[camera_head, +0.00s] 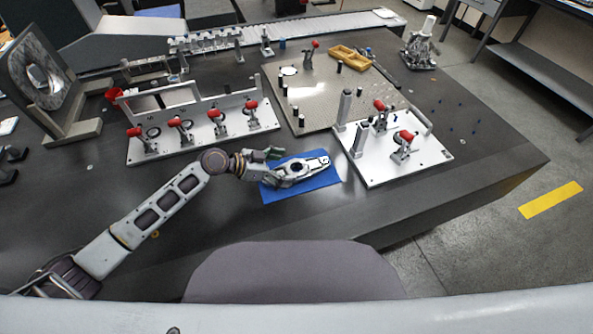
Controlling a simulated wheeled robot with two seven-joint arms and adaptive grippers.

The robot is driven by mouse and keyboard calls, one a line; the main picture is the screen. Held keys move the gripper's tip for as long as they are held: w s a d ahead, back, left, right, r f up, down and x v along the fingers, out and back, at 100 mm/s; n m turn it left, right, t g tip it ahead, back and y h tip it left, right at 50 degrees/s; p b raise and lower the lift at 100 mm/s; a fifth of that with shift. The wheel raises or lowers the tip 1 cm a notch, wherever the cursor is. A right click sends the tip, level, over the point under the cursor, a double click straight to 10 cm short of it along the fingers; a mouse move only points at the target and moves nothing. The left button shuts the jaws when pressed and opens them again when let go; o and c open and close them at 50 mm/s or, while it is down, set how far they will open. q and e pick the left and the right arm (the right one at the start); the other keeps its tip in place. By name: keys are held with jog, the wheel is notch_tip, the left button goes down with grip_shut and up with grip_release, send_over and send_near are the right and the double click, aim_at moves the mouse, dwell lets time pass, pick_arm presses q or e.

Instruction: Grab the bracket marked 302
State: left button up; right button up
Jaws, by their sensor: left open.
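A silvery metal bracket (306,168) lies on a blue mat (318,184) near the front of the dark table. No number is readable on it at this size. My left arm reaches in from the left, and my left gripper (278,165) is open at the left end of the bracket. Its fingers are over the left part of the mat, close to the bracket; I cannot tell whether they touch it. My right gripper does not show.
A white fixture plate with several red-handled clamps (205,130) stands behind my left arm. Another clamp plate (400,160) stands right of the mat. A perforated plate (320,100) and a yellow tray (349,57) are farther back. The dark table (480,165) is partly clear at right.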

aim_at(302, 166)
pick_arm(q)
jog(key=shift+d, duration=0.1)
jog(key=shift+x, duration=1)
jog(key=shift+w+x, duration=0.25)
jog(key=shift+x, duration=0.9)
jog(key=shift+d+f, duration=0.15)
jog(key=shift+d, duration=0.05)
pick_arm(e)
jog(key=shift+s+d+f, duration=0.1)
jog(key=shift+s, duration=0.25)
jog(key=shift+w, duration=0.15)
pick_arm(q)
jog(key=shift+w, duration=0.1)
jog(key=c, duration=1.5)
